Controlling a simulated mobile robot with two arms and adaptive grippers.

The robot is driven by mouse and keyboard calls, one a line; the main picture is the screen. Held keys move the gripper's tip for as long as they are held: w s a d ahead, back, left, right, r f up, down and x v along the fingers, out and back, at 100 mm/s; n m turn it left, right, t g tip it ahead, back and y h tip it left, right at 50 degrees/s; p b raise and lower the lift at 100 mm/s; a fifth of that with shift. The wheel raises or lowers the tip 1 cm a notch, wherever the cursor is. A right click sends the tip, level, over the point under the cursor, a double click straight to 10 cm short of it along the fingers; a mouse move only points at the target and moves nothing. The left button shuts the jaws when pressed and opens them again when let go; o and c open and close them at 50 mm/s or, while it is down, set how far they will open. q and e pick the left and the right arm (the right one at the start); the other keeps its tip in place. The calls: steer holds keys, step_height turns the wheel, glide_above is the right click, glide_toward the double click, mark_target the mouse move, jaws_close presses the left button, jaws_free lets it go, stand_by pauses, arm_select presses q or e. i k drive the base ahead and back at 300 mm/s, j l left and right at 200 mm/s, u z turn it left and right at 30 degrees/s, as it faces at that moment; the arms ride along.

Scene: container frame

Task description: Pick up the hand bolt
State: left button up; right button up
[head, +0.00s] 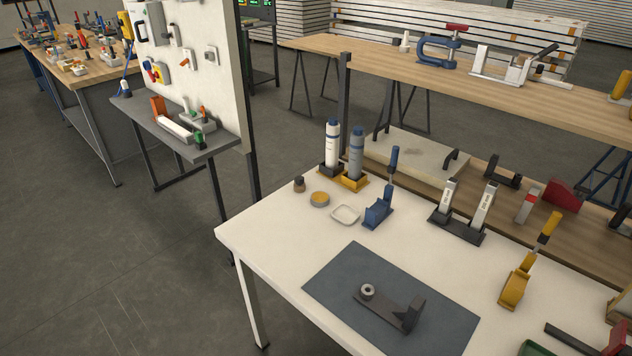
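On the white table (275,240) lies a dark grey mat (335,280). A dark metal bracket (385,308) lies on the mat, with a raised block at its right end. A small grey round part with a hole (367,291) sits at the bracket's left end. I cannot tell for sure which thing is the hand bolt; the round part may be it or belong to the bracket. Neither of my grippers is in view.
Behind the mat stand a blue clamp (378,212), a white dish (345,214), a round tin (319,199) and two tubes (332,147) (355,155). A yellow clamp (516,284) stands to the right. The table's left front is clear.

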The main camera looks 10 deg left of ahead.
mark_target(299, 180)
steer(key=i+j+z, duration=0.1)
steer(key=j+z, duration=0.4)
steer(key=z, duration=0.25)
steer(key=j+z, duration=0.35)
steer(key=i+l, duration=0.05)
